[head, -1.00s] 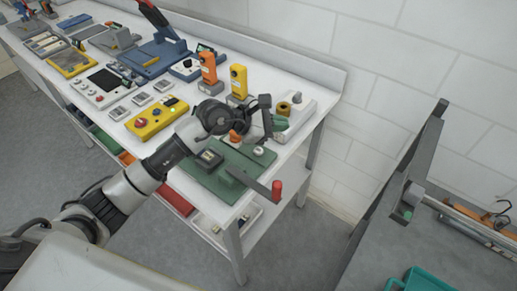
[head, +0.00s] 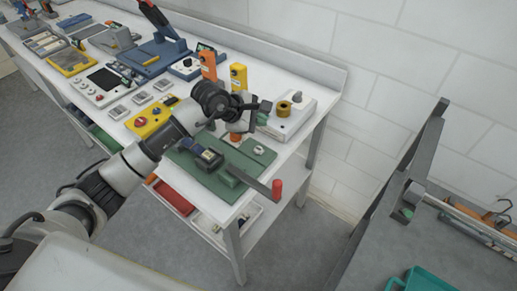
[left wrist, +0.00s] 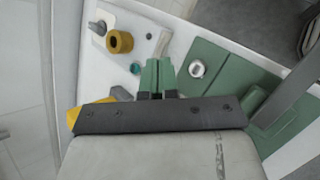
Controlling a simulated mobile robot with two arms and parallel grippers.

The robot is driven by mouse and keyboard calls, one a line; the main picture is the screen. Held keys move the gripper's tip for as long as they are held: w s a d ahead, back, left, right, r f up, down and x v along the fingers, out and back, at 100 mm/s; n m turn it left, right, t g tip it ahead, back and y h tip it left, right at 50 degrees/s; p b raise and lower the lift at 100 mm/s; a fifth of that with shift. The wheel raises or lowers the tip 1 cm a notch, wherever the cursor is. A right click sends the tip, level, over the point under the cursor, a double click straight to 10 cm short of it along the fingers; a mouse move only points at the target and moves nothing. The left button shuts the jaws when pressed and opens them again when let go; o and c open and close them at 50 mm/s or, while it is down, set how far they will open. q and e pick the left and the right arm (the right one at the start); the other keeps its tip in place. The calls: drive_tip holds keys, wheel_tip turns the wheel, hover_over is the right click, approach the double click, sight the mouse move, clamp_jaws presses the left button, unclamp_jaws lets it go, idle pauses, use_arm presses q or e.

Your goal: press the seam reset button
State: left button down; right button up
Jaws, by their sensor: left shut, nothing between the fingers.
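A small teal button (left wrist: 135,68) shows in the left wrist view, on a white box (left wrist: 145,27) beside a brass-coloured ring (left wrist: 119,41). No label can be read, so I cannot tell whether it is the seam reset button. In the head view the white box (head: 296,122) stands at the near right end of the bench. My left gripper (head: 262,118) is shut and empty. Its green fingers (left wrist: 158,77) lie between the teal button and a silver knob (left wrist: 197,68) on the green plate. I cannot tell whether the fingertips touch anything. My right gripper is not in view.
The green plate (head: 215,184) carries a dark display block (head: 207,157) and a lever with a red handle (head: 277,189). Orange (head: 208,66) and yellow (head: 238,77) upright devices stand behind the gripper. A yellow box (head: 146,122) lies to the left.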

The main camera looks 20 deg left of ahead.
sight(259, 150)
use_arm(q)
wheel_tip(259, 150, down, 7)
drive_tip(key=b, duration=0.4)
drive_tip(key=shift+f, duration=0.4)
drive_tip(key=shift+b, duration=0.3)
idle(1.2)
drive_tip(key=shift+f+b, duration=0.4)
drive_tip(key=shift+b, duration=0.1)
drive_tip(key=shift+f+b, duration=0.5)
drive_tip(key=shift+b, duration=0.05)
idle(0.6)
drive_tip(key=shift+r, duration=0.1)
drive_tip(key=shift+r+p, duration=0.4)
drive_tip(key=shift+r, duration=0.4)
drive_tip(key=shift+r, duration=0.15)
